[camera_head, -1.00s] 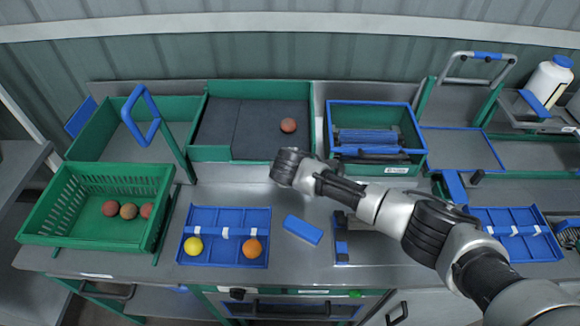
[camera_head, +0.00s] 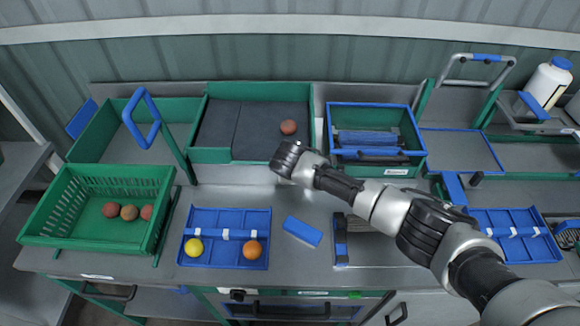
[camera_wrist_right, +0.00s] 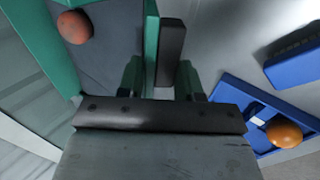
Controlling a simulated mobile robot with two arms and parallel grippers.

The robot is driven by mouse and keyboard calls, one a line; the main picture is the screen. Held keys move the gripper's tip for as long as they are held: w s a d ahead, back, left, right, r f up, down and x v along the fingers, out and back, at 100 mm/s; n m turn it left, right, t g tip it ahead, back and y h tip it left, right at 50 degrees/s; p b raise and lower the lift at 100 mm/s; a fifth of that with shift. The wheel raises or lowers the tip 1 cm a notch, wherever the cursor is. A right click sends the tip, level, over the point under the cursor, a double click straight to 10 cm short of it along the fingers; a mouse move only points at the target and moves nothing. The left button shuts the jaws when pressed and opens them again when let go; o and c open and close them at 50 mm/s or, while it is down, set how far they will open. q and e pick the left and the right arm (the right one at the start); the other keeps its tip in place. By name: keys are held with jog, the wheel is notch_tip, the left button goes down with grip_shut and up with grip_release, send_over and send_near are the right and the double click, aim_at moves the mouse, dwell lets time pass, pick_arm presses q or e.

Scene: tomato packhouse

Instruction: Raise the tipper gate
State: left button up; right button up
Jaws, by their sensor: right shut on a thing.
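The green tipper tray (camera_head: 199,154) stands at the back middle, lined with a dark mat that carries one reddish tomato (camera_head: 288,127). My right gripper (camera_head: 283,172) is at the tray's front side, coming in from the right. In the right wrist view its two fingers (camera_wrist_right: 159,82) stand at either side of a dark grey bar (camera_wrist_right: 171,45) beside the green front wall. The bar seems to be the tipper gate's grip, and the gripper is shut on it. The fingertips and much of the gate are hidden in the head view. My left gripper is out of view.
A green basket (camera_head: 60,245) with several tomatoes stands at the left. A blue divided tray (camera_head: 226,218) holds a yellow and an orange fruit; a blue block (camera_head: 303,230) lies beside it. A blue-rimmed green bin (camera_head: 370,104) stands right of the tipper tray.

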jog(key=shift+w+r+g, duration=0.1)
jog(key=shift+w+g, duration=0.1)
jog(key=shift+g, duration=0.5)
jog(key=shift+w+r+g+b, duration=0.2)
jog(key=shift+w+g+b, duration=0.15)
jog(key=shift+g, duration=0.35)
jog(key=shift+w+r+g+b, duration=0.1)
jog(key=shift+w+g+b, duration=0.1)
jog(key=shift+g+b, duration=0.45)
jog(key=shift+w+r+g+b, duration=0.2)
jog(key=shift+g+b, duration=0.25)
jog(key=shift+b, duration=0.9)
dwell(1.1)
jog(key=o, duration=0.7)
jog(key=shift+w, duration=0.1)
jog(key=shift+r, duration=0.1)
jog(key=shift+r, duration=0.5)
notch_tip(320, 180, up, 10)
jog(key=s+b, duration=0.1)
jog(key=s, duration=0.1)
jog(key=shift+f+b, duration=0.25)
jog(key=shift+b, duration=0.1)
